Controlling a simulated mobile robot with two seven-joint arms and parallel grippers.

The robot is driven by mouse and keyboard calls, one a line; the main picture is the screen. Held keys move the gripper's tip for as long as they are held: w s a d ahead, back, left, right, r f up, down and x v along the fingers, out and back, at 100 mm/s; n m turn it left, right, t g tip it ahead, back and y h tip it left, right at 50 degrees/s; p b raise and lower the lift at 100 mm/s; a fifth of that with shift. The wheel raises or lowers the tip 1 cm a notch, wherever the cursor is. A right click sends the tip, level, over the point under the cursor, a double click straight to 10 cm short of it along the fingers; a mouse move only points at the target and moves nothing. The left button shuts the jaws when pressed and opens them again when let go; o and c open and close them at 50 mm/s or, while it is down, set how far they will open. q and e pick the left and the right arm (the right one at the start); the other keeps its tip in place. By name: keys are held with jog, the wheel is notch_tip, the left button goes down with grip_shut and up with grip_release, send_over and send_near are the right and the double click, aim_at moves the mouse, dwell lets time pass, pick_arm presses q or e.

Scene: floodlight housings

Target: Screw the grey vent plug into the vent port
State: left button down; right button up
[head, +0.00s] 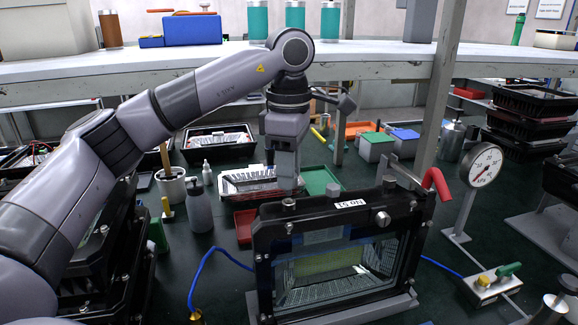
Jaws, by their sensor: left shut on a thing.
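The black floodlight housing (407,225) stands upright in front of me, its glass window facing me and a white number label on its top edge. My left gripper (289,186) points down just above the left part of that top edge. It is shut on a small grey piece, which I take to be the grey vent plug; the fingers mostly hide it. A short grey metal cylinder (289,204) shows directly below the fingertips, at the housing's top. I cannot tell whether it is the vent port or part of the plug, or whether they touch. My right gripper is not in view.
A red-handled clamp (437,184) stands at the housing's right, near a pressure gauge (485,166) and a valve block (491,284). Blue hose runs on both sides. A post (438,90) and shelf (390,67) rise behind.

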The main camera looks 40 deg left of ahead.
pick_arm(q)
jog(key=shift+f+b, duration=0.85)
jog(key=shift+f, duration=0.65)
jog(key=c, duration=0.8)
grip_release()
jog(key=shift+r, duration=0.1)
jog(key=shift+r, duration=0.35)
jog(key=shift+r+p, duration=0.6)
jog(key=shift+r, duration=2.6)
